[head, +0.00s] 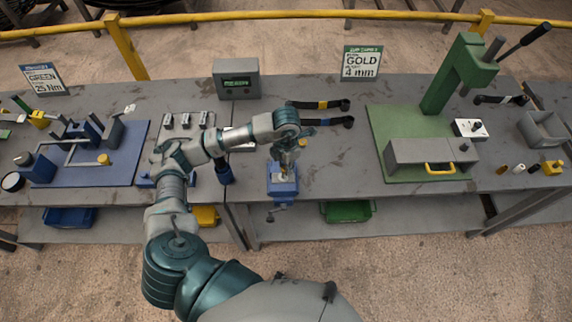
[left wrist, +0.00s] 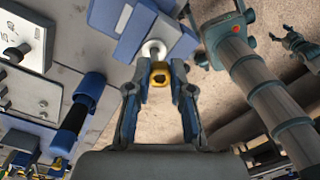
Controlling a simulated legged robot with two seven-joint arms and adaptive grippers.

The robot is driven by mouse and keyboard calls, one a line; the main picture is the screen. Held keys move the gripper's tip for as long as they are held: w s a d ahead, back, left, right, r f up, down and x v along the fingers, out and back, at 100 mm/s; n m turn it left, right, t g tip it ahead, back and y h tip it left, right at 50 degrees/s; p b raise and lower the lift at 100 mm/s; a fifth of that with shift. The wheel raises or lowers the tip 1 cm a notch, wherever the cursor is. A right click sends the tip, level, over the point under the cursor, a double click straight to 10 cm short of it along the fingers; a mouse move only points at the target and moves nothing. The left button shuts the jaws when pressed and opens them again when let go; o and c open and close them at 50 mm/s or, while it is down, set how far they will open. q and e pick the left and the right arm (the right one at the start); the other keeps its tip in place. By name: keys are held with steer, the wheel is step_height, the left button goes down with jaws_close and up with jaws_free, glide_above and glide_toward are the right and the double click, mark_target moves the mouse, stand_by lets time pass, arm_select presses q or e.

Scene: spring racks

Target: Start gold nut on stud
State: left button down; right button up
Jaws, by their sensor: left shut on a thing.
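In the left wrist view, my left gripper (left wrist: 160,82) is shut on a gold nut (left wrist: 161,74), held between its two fingertips. The pale end of a stud (left wrist: 153,50) shows just beyond the nut, close to it, at the blue vise (left wrist: 135,28). I cannot tell whether nut and stud touch. In the head view, my left gripper (head: 287,158) points down over the blue vise (head: 283,190) at the bench's front edge; the nut is too small to make out there. A small dark gripper, apparently my right one (left wrist: 297,42), shows far right in the left wrist view, its jaws unclear.
A blue mat (head: 128,165) with a fixture lies left; a green mat (head: 400,118) with a press (head: 460,75) and grey guard box (head: 425,158) stands right.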

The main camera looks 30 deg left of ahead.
arm_select(q)
steer(key=shift+a+b, duration=0.3)
steer(key=shift+a, duration=0.05)
stand_by(0.3)
stand_by(0.5)
steer(key=shift+b, duration=0.4)
stand_by(0.8)
steer(key=shift+f, duration=0.15)
steer(key=shift+f+b, duration=0.35)
steer(key=shift+b, duration=0.1)
steer(key=shift+f+b, duration=0.5)
steer(key=shift+f, duration=0.1)
steer(key=shift+c, duration=2.4)
jaws_free()
